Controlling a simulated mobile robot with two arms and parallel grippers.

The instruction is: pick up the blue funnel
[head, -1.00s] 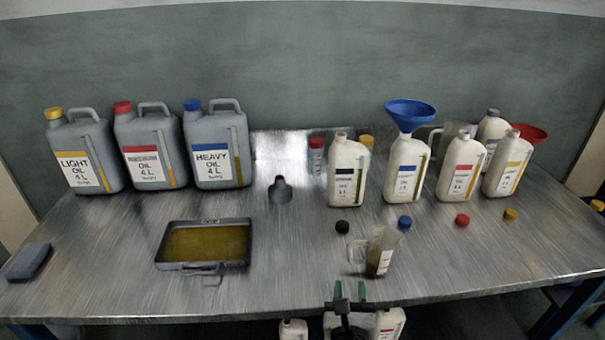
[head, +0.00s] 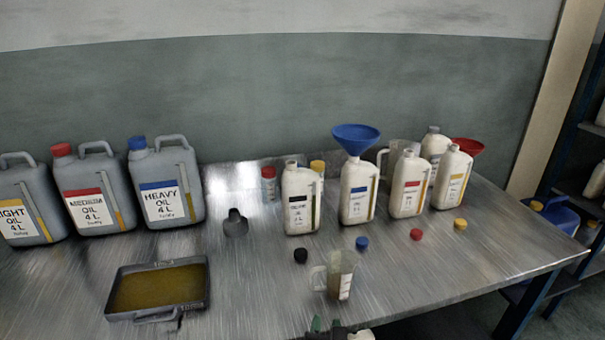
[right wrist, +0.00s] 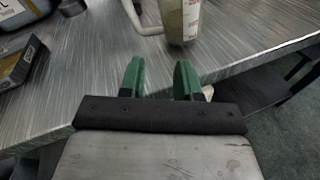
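The blue funnel (head: 356,138) sits upright in the mouth of a white bottle (head: 358,190) with a blue label band, towards the back right of the table. My right gripper (head: 326,325) shows at the bottom edge of the head view, in front of the table and well short of the funnel. In the right wrist view its green fingers (right wrist: 160,80) stand apart with nothing between them. The funnel is outside the right wrist view. My left gripper is in neither current view.
A measuring jug (head: 341,275) stands near the front edge, between my right gripper and the bottles. White bottles flank the funnel's bottle, and a red funnel (head: 468,146) is at the right. Loose caps, such as the blue cap (head: 362,243), lie in front. A tray (head: 207,296) is at left.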

